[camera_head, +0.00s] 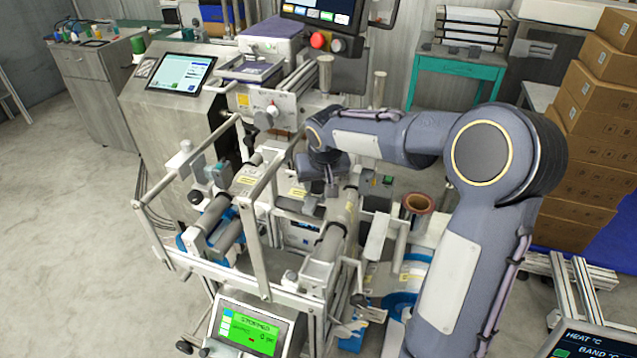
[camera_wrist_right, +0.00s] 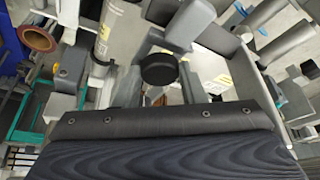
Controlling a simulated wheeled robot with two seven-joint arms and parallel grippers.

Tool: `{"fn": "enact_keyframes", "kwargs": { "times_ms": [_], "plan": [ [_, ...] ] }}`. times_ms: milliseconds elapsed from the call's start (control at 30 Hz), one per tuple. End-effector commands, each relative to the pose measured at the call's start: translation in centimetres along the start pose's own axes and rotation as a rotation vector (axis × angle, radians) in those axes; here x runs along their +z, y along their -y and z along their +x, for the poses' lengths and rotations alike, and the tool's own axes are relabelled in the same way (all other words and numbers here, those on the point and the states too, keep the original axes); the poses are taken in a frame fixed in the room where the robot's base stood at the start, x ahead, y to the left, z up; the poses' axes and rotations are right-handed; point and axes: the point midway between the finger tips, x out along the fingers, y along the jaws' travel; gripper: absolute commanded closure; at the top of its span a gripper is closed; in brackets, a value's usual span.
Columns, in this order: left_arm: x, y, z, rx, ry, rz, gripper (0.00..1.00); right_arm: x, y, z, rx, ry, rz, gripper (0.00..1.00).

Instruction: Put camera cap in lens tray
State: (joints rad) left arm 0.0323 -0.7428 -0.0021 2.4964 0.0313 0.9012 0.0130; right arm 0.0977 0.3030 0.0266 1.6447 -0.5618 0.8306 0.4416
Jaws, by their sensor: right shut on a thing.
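My right gripper (camera_head: 332,188) is over the middle of the machine frame in the head view, small and partly hidden by its own wrist. In the right wrist view, a round black cap (camera_wrist_right: 158,68), which looks like the camera cap, sits just beyond the dark gripper body. The right gripper is shut on it. The cap cannot be made out in the head view. A shallow grey tray (camera_head: 228,74) on top of the machine, at upper middle, may be the lens tray; I cannot be sure. My left gripper is not in view.
Metal rails and rollers (camera_head: 335,245) surround the right gripper closely. A touch screen (camera_head: 180,73) stands left of the tray, and a panel with a red button (camera_head: 318,40) stands right of it. A brown-rimmed roll core (camera_head: 418,203) is to the right. Open floor lies left.

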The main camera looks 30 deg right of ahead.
Motion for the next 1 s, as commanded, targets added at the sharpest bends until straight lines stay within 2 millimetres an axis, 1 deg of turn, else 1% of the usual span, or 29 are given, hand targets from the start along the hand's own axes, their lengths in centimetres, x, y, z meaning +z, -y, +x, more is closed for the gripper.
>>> {"fn": "enact_keyframes", "kwargs": {
  "times_ms": [33, 100, 333, 433, 467, 500, 533, 800, 867, 900, 1000],
  "plan": [
    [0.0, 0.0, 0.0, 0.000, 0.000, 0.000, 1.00, 0.2, 0.0, 0.5, 0.001, 0.002, 0.000, 0.85],
    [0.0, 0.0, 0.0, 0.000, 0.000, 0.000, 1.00, 0.3, 0.0, 0.7, 0.000, 0.000, 0.000, 0.85],
    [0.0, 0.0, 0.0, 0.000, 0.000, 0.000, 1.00, 0.3, 0.0, 0.7, -0.001, -0.001, 0.000, 0.85],
    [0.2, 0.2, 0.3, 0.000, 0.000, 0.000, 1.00, 0.5, 0.0, 1.0, -0.001, 0.000, 0.000, 0.85],
    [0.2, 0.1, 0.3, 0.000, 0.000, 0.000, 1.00, 0.5, 0.0, 1.0, -0.001, 0.000, 0.000, 0.62],
    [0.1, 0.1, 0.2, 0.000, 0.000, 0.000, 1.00, 0.4, 0.0, 0.9, -0.001, 0.000, 0.000, 0.57],
    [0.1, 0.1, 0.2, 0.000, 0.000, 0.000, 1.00, 0.4, 0.0, 0.9, -0.001, 0.000, 0.000, 0.54],
    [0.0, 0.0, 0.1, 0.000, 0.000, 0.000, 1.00, 0.4, 0.0, 0.7, -0.001, 0.000, 0.000, 0.54],
    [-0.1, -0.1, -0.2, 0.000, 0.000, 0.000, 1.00, 0.2, 0.0, 0.3, -0.001, 0.000, 0.000, 0.54],
    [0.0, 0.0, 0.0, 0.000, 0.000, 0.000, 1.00, 0.2, 0.0, 0.1, -0.001, -0.003, 0.000, 0.54],
    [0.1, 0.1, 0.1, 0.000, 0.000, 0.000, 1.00, 0.2, 0.1, -1.4, -0.002, -0.005, 0.000, 0.54]
  ]
}}
